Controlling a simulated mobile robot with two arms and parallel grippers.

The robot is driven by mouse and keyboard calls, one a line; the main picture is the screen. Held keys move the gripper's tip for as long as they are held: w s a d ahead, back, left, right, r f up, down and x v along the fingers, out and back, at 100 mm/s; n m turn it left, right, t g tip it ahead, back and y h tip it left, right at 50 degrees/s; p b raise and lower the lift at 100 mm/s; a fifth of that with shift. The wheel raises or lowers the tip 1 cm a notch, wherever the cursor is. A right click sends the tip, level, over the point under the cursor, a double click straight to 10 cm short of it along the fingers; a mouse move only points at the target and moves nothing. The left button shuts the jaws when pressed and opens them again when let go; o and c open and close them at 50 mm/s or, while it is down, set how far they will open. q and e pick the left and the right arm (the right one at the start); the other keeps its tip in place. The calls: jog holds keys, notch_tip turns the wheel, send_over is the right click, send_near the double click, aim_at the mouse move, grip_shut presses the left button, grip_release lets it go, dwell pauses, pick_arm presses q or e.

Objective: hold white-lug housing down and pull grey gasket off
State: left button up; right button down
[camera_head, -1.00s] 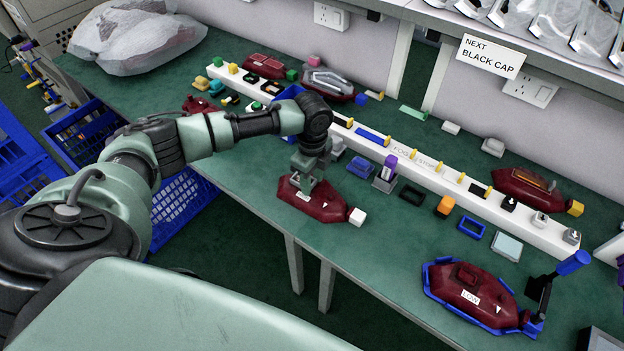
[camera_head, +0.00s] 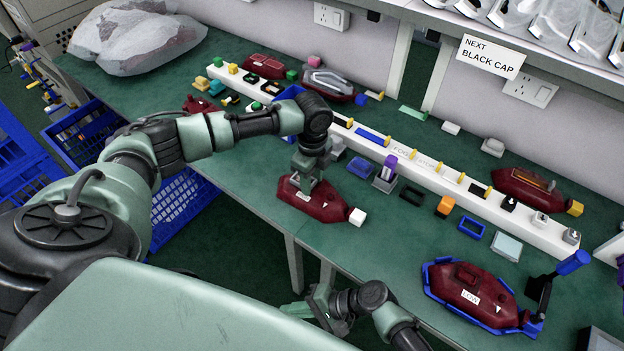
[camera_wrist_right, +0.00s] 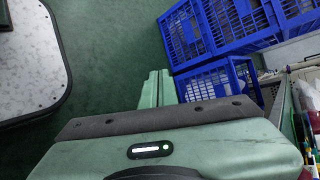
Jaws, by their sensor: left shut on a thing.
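The white-lug housing (camera_head: 325,206) is a dark red body lying on the green bench, with a white lug (camera_head: 357,217) at its right end. My left gripper (camera_head: 302,190) points down onto its top left part and is shut on the housing. I cannot make out the grey gasket in the head view; the gripper covers part of the housing's top. My right gripper (camera_head: 308,308) is low at the front edge of the bench, apart from the housing. In the right wrist view its fingers (camera_wrist_right: 157,88) lie close together, with nothing seen between them.
A white rail (camera_head: 415,163) with yellow pegs runs behind the housing. A purple-topped block (camera_head: 386,175) and a black frame (camera_head: 411,196) stand to the right. Another red housing (camera_head: 470,290) sits in a blue fixture. Blue crates (camera_wrist_right: 225,30) are on the floor beyond my right gripper.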

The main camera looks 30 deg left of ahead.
pick_arm(q)
jog(key=shift+w, duration=0.1)
pick_arm(e)
jog(key=w+a+r+n+t+h, duration=0.2)
jog(key=w+r+n+t, duration=0.35)
jog(key=w+r, duration=0.75)
jog(key=w+a+r+n+t+h, duration=0.35)
jog(key=w+r+n, duration=0.25)
jog(key=w+r, duration=0.6)
jog(key=shift+m+y, duration=0.35)
jog(key=shift+y, duration=0.1)
jog(key=shift+w+d+f, duration=0.1)
jog(key=shift+w+f, duration=0.25)
jog(key=shift+f, duration=1)
jog(key=shift+w+d+f, duration=0.15)
jog(key=shift+w+f, duration=0.15)
jog(key=shift+f, duration=1.1)
jog(key=shift+w+d+f, duration=0.1)
jog(key=shift+w+f, duration=0.25)
jog(key=shift+f, duration=1)
jog(key=shift+f, duration=0.6)
pick_arm(q)
jog(key=o, duration=1.4)
